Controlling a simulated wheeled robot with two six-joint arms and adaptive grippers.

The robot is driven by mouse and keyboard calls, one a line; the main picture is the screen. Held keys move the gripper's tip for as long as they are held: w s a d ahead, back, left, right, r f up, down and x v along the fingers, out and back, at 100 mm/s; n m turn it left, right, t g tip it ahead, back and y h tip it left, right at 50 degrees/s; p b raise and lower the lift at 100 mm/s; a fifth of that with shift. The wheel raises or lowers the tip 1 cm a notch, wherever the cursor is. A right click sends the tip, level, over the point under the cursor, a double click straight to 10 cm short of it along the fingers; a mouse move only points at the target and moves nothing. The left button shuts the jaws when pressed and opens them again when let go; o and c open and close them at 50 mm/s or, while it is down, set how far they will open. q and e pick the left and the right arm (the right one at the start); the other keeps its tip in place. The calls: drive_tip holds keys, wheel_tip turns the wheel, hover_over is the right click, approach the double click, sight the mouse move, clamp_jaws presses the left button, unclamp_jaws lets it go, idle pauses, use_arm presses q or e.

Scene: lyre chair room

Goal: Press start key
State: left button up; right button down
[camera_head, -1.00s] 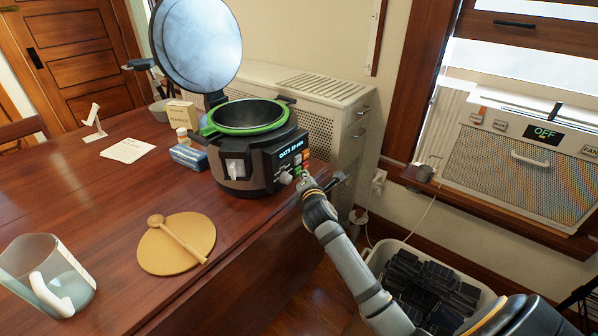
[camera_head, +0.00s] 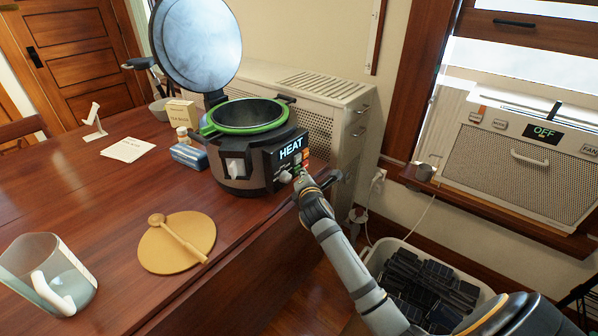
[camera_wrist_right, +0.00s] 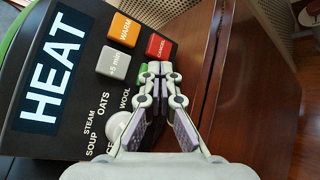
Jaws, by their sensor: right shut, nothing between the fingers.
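The multicooker (camera_head: 240,180) stands on the table's right edge with its round lid raised. Its front panel shows HEAT on the display (camera_head: 290,149). In the right wrist view the display (camera_wrist_right: 52,65) also reads HEAT, beside an orange WARM key (camera_wrist_right: 124,29), a grey +5 min key (camera_wrist_right: 113,64), a red CANCEL key (camera_wrist_right: 159,46) and a round dial (camera_wrist_right: 118,127). A green key (camera_wrist_right: 143,73) is mostly hidden behind the fingertips. My right gripper (camera_head: 299,177) is shut and empty, its tips (camera_wrist_right: 160,70) at the green key; exact contact is hidden. My left gripper is out of view.
A wooden spoon (camera_head: 180,238) lies on a round board (camera_head: 160,250) on the table. A clear pitcher (camera_head: 70,265) stands at the front left. A blue pack (camera_head: 189,156) sits left of the cooker.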

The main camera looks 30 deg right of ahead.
idle(0.3)
drive_tip(key=shift+s+d+p, duration=0.3)
drive_tip(key=shift+s+p, duration=0.35)
drive_tip(key=shift+s, duration=0.1)
drive_tip(key=s, duration=0.1)
drive_tip(key=s+d+p, duration=0.1)
drive_tip(key=s, duration=0.1)
drive_tip(key=s+d+p, duration=0.1)
drive_tip(key=shift+s, duration=0.35)
idle(0.5)
